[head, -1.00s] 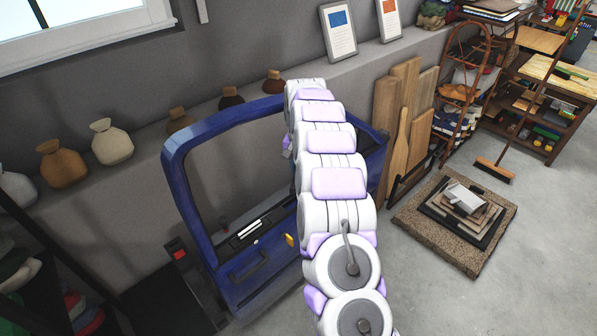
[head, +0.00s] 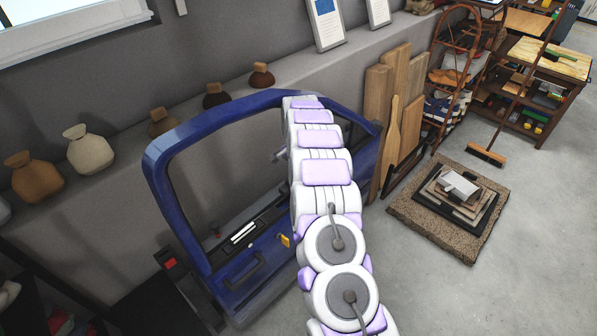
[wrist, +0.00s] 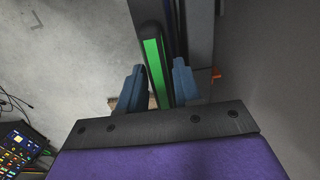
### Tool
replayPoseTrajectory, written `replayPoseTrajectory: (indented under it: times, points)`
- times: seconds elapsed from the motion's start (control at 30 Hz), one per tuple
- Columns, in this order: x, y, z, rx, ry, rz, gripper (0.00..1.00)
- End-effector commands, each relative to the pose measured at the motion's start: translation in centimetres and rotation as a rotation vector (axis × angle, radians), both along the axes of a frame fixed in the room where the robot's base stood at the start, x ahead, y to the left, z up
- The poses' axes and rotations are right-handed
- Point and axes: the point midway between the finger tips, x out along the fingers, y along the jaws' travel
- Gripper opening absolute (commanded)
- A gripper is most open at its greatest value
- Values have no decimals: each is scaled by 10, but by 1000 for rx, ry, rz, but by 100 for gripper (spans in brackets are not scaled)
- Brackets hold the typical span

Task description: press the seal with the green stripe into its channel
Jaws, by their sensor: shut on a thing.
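The seal with the green stripe (wrist: 153,65) is a dark strip with a bright green band, seen in the wrist view. It runs up the picture between the two blue-grey fingers of my gripper (wrist: 158,80), which is shut on it. A dark upright edge stands close to the seal's right side; I cannot tell whether the seal sits in the channel. In the head view the blue car door (head: 165,150) stands upright near the wall. My arm covers its right part, and hides my gripper and the seal there.
A ledge behind the door holds several small sacks (head: 90,150). Wooden boards (head: 378,120) lean right of the door. A stack of slabs (head: 447,205) lies on the floor, with a broom (head: 487,155) behind it. Floor at the lower right is clear.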

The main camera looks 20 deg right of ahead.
Motion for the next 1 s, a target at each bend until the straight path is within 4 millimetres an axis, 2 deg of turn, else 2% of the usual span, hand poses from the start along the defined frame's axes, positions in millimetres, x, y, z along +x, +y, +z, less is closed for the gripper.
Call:
replayPoseTrajectory:
  times: [0.1,0.27,0.47,0.83,1.0]
  points:
    - [2,6,1,-4,-1,7,0]
    - [2,-3,-5,4,-4,6,0]
    - [2,-11,-20,12,-3,5,0]
    - [1,1,-50,0,-3,6,0]
    - [1,-2,-57,3,-3,6,0]
